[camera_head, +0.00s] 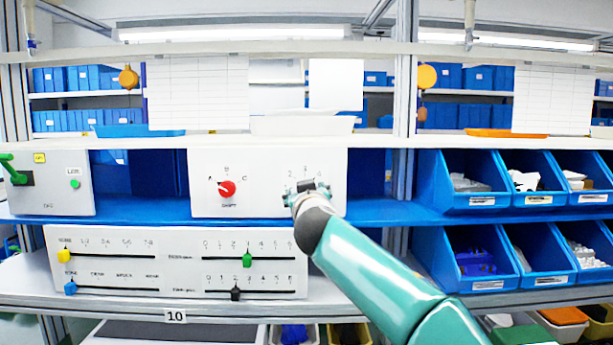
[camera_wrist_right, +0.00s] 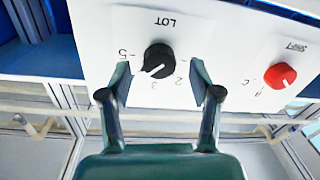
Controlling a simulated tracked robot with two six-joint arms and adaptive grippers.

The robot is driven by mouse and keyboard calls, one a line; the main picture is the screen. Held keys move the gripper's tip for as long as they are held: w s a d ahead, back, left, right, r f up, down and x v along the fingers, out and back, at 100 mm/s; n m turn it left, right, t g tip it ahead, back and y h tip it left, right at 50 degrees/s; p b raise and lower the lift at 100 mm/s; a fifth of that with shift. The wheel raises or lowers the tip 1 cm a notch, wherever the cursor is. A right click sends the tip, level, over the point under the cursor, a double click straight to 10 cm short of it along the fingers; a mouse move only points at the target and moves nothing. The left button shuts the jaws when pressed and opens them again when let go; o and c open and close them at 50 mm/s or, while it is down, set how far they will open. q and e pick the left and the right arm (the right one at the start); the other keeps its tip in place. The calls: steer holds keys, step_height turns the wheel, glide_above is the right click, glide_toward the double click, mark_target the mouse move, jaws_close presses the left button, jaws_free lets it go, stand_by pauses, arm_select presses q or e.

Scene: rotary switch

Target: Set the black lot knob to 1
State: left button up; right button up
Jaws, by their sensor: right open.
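The black LOT knob (camera_wrist_right: 159,60) sits on a white panel (camera_wrist_right: 105,25), seen upside down in the right wrist view. Its white pointer mark aims between the 3 and the 5, near the 3; the 2 is also readable, but I cannot read a 1. My right gripper (camera_wrist_right: 160,77) is open, with one finger on each side of the knob and a visible gap to it. My left gripper is not in view.
A red SHIFT knob (camera_head: 227,189) shares the panel; it also shows in the wrist view (camera_wrist_right: 280,76). A slider panel (camera_head: 180,262) stands below, a lever box (camera_head: 62,183) at the left. Blue bins (camera_head: 467,181) stand at the right.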

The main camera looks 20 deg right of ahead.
steer(key=shift+p+x, duration=0.35)
steer(key=shift+x, duration=0.45)
steer(key=c, duration=1.1)
steer(key=shift+c, duration=0.2)
